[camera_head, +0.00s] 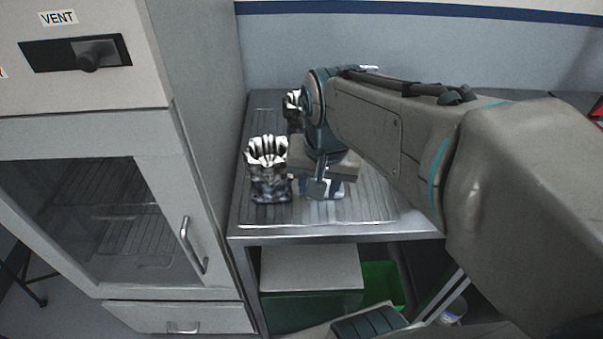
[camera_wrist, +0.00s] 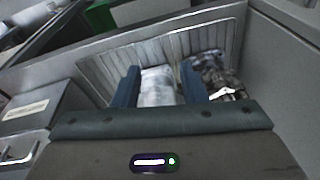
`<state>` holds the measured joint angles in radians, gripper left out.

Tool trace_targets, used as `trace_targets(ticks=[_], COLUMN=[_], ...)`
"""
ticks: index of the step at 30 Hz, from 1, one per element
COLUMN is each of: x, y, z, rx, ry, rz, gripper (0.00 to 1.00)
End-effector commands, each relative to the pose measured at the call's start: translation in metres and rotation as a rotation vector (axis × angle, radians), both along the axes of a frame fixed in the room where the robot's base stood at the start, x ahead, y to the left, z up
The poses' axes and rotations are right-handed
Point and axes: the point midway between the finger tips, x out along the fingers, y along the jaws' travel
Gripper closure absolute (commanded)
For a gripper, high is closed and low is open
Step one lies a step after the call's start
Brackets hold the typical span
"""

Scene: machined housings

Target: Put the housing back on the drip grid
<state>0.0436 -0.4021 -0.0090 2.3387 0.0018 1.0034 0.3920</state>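A ribbed metal drip grid (camera_head: 362,207) lies on the bench beside the oven; it also shows in the wrist view (camera_wrist: 98,72). A mottled silver-and-dark housing (camera_head: 268,172) stands upright on its left part, and shows right of my fingers in the wrist view (camera_wrist: 213,76). Another housing (camera_head: 293,108) stands behind it, partly hidden by my arm. My gripper (camera_head: 325,188) is low over the grid, right of the front housing. In the wrist view a pale, blurred housing (camera_wrist: 158,86) fills the space between my two fingers (camera_wrist: 158,92), apparently gripped. Its lower end and contact with the grid are unclear.
A grey oven (camera_head: 200,80) with a vent knob and a handled glass door stands close on the left. A wall rises behind the bench. A pale box (camera_head: 310,268) and a green crate (camera_head: 380,282) are below the bench. The grid's front right is bare.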

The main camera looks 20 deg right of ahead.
Motion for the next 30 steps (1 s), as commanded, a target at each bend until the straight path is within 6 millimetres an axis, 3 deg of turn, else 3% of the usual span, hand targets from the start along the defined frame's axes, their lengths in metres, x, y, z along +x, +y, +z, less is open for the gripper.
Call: trace_targets(ticks=[3, 9, 30], x=[-0.022, -0.038, -0.039], y=[0.009, 0.014, 0.014], z=[-0.014, -0.027, -0.028], rx=[-0.046, -0.093, -0.098], ry=[-0.033, -0.060, -0.062], rz=[0.225, 0.422, 0.444], gripper=[0.61, 0.61, 0.61])
